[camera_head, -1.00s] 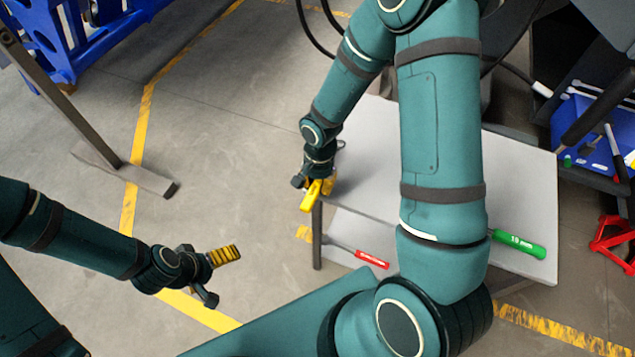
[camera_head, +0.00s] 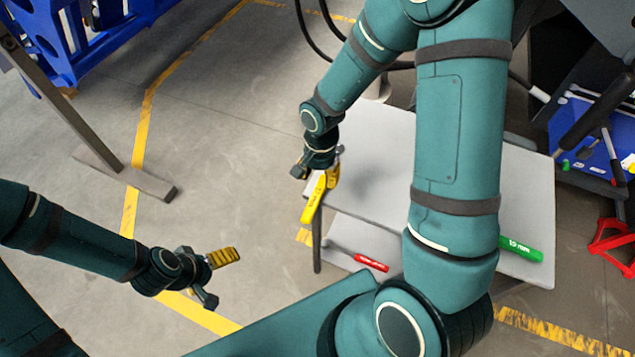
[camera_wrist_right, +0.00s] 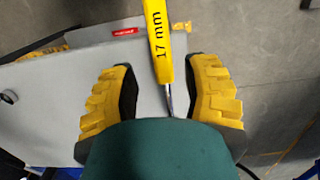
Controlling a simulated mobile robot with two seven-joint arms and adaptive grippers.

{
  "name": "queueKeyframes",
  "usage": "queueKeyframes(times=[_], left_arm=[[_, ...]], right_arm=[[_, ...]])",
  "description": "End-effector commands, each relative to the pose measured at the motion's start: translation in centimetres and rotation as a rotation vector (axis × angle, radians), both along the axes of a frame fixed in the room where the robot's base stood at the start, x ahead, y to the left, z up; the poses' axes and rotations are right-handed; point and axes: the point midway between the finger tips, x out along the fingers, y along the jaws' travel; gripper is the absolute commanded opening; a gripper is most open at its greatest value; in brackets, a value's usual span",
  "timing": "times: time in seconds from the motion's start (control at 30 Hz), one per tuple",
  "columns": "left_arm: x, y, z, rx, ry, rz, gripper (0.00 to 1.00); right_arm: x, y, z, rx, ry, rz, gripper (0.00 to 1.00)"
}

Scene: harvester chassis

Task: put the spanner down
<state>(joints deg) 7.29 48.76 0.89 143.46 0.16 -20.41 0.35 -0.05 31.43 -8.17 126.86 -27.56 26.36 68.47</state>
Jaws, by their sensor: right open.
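The spanner has a yellow handle marked "17 mm" (camera_wrist_right: 158,45) and a thin metal shaft. In the head view its handle (camera_head: 312,205) is at the left corner of the grey table (camera_head: 375,140), with its end sticking out past the edge. My right gripper (camera_head: 328,178) is at that corner, over the shaft end. In the right wrist view my right gripper (camera_wrist_right: 168,85) is open, with a gap on each side of the spanner. The spanner's head is hidden by my wrist. My left gripper (camera_head: 224,279) is open and empty above the floor, left of the table.
A green-handled tool (camera_head: 520,249) lies on the tabletop at the right, partly behind my arm. A red-handled tool (camera_head: 371,262) lies on the lower shelf. A grey metal stand (camera_head: 130,175) is at left, and a red stand (camera_head: 612,245) is at far right.

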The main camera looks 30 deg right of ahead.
Motion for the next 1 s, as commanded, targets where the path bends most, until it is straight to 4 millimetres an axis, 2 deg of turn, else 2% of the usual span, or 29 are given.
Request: queueKeyframes(times=[0.03, 0.2, 0.4, 1.0], left_arm=[[0.1, 0.0, 0.4, 0.000, -0.002, 0.002, 1.00], [0.3, 0.1, 1.0, 0.002, -0.007, 0.005, 1.00], [0.4, 0.1, 1.3, 0.002, -0.010, 0.008, 1.00], [0.5, 0.1, 1.3, 0.002, -0.011, 0.008, 1.00]], right_arm=[[0.2, -0.1, 1.5, 0.001, -0.006, 0.002, 0.47], [0.3, -0.3, 4.5, 0.001, -0.004, 0.002, 0.47], [0.4, -0.5, 6.5, 0.001, -0.002, 0.002, 0.47], [0.4, -0.5, 6.9, 0.001, 0.001, 0.002, 0.47]])
